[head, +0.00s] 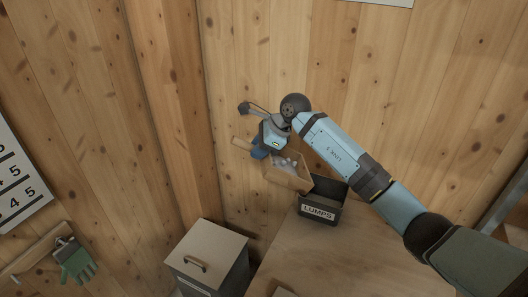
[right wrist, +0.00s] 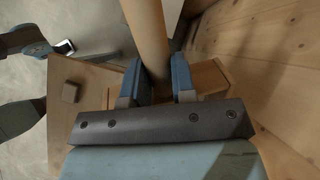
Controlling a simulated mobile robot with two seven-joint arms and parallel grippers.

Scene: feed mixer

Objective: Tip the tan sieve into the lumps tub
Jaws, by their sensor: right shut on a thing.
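My right gripper (head: 261,151) is shut on the handle of the tan sieve (head: 288,178). The handle's end sticks out to the left of the fingers. The sieve's box holds a few grey lumps (head: 289,162) and looks tilted. It is just left of the black lumps tub (head: 318,212) and overlaps its left rim in the head view; I cannot tell whether they touch. The tub stands on the table, and its inside looks dark. In the right wrist view the handle (right wrist: 148,35) runs between the blue fingers (right wrist: 157,82). My left gripper is not in view.
The wooden table (head: 350,255) is mostly bare in front of the tub. A grey lidded bin (head: 207,255) stands to its left. A plank wall rises close behind the gripper. Green gloves (head: 75,262) hang at the far left.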

